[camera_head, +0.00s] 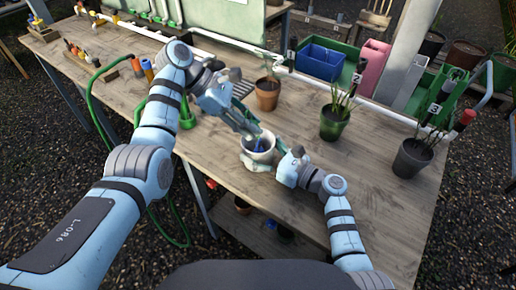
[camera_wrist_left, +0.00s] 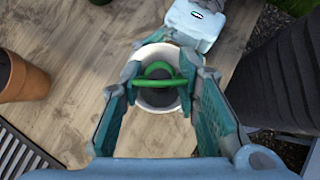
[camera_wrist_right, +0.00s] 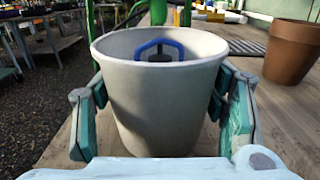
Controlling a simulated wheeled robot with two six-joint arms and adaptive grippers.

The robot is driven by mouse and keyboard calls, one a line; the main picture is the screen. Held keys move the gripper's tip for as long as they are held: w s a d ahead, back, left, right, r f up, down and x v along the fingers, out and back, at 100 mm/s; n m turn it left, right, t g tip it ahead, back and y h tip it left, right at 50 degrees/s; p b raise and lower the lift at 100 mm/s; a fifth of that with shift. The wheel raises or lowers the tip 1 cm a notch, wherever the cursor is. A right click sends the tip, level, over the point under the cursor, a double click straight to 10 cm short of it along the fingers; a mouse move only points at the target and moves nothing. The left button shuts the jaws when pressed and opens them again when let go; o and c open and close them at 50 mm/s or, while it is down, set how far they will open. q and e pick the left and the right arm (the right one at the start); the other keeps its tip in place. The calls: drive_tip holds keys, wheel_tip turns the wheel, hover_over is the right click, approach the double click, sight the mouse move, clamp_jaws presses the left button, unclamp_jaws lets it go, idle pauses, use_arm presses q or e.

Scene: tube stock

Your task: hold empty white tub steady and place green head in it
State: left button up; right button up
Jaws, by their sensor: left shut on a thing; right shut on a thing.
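The white tub (camera_head: 262,156) stands upright near the table's front edge. My right gripper (camera_head: 283,162) is shut around it; in the right wrist view the fingers press both sides of the tub (camera_wrist_right: 155,110). My left gripper (camera_head: 254,134) is over the tub's mouth, pointing down. In the left wrist view it is shut on a green looped piece, the green head (camera_wrist_left: 158,83), which lies over the opening of the tub (camera_wrist_left: 163,106). A blue loop (camera_wrist_right: 158,48) with a dark centre shows inside the tub in the right wrist view. Whether the green head touches the tub is unclear.
A terracotta pot (camera_head: 267,95) stands behind the tub, a green plant pot (camera_head: 334,123) to the right, and a dark pot (camera_head: 411,158) farther right. A blue bin (camera_head: 320,62) is at the back. Bare table lies right of the tub.

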use_arm(q)
drive_tip(key=shift+f, duration=0.35)
drive_tip(key=o, duration=0.9)
drive_tip(key=shift+f, duration=0.1)
drive_tip(key=v, duration=0.7)
drive_tip(key=shift+a, duration=0.15)
use_arm(e)
drive_tip(key=o, duration=1.2)
use_arm(q)
drive_tip(key=shift+w, duration=0.1)
